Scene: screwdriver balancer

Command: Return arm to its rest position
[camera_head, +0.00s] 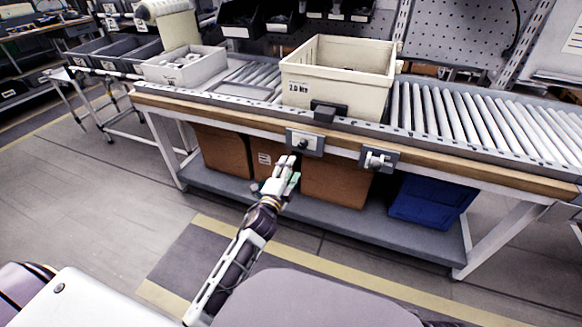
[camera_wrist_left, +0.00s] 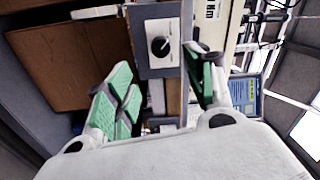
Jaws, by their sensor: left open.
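My left arm comes in from the bottom of the head view and reaches forward to the workbench. My left gripper (camera_head: 286,168) is just below a grey control box with a dark knob (camera_head: 304,143) on the bench's front edge. In the left wrist view, the green-padded fingers (camera_wrist_left: 165,85) are open and apart, with nothing held between them. The box and its black knob (camera_wrist_left: 160,47) show just beyond the fingertips. I cannot tell whether a finger touches the box. My right gripper is not in view.
A beige bin (camera_head: 336,85) stands on the roller conveyor (camera_head: 480,115). A second grey fitting (camera_head: 378,160) sits on the bench edge. Cardboard boxes (camera_head: 336,182) and a blue crate (camera_head: 430,202) are on the lower shelf (camera_head: 365,222). The floor on the left is clear.

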